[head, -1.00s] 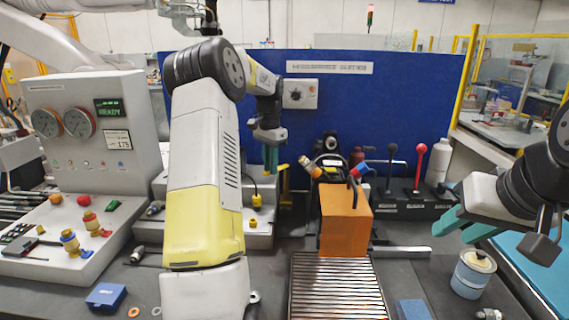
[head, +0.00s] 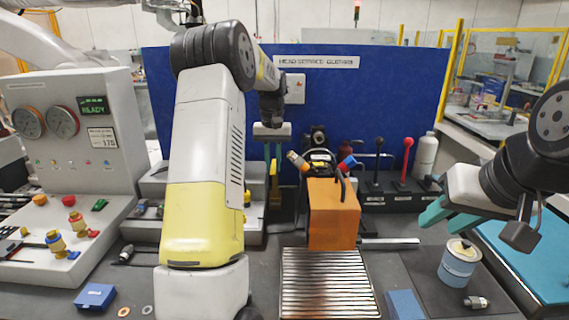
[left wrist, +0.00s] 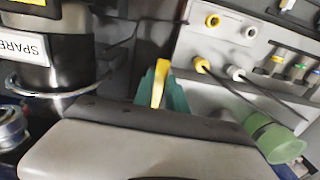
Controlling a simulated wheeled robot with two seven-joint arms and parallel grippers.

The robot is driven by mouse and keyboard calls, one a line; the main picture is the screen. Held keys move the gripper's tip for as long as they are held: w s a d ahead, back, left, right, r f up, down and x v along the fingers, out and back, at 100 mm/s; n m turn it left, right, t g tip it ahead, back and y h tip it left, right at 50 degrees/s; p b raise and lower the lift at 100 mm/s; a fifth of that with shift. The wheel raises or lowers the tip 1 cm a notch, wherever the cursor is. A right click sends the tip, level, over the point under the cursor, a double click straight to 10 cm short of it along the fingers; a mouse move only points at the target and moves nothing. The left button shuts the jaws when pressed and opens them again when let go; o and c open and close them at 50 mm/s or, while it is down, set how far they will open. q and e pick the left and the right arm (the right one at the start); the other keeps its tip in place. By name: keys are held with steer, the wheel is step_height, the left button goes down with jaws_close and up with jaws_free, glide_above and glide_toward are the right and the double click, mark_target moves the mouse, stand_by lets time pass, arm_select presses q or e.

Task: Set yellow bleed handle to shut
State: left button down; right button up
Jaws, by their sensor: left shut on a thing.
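The yellow bleed handle (head: 275,170) is a slim upright bar in front of the blue panel, left of the orange box. My left gripper (head: 272,160) comes down over it from above, with its teal fingers on either side. The left wrist view shows the yellow handle (left wrist: 159,84) between the teal fingertips of my left gripper (left wrist: 163,92), which is shut on it. The handle's lower end and pivot are hard to make out. My right gripper (head: 447,217) is open and empty at the right, above the bench and well away from the handle.
The orange box (head: 333,222) with hoses stands right of the handle, behind a ribbed metal grate (head: 328,285). Black and red levers (head: 406,160) stand farther right. A grey gauge console (head: 75,130) is at left. A blue-grey can (head: 458,268) stands front right.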

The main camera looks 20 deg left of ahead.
mark_target(274, 169)
arm_select(q)
steer(key=shift+w+d+n, duration=0.1)
steer(key=shift+n, duration=0.2)
steer(key=c, duration=1.3)
jaws_free()
steer(key=shift+c, duration=0.2)
step_height(274, 169, up, 8)
steer(key=shift+f, duration=0.15)
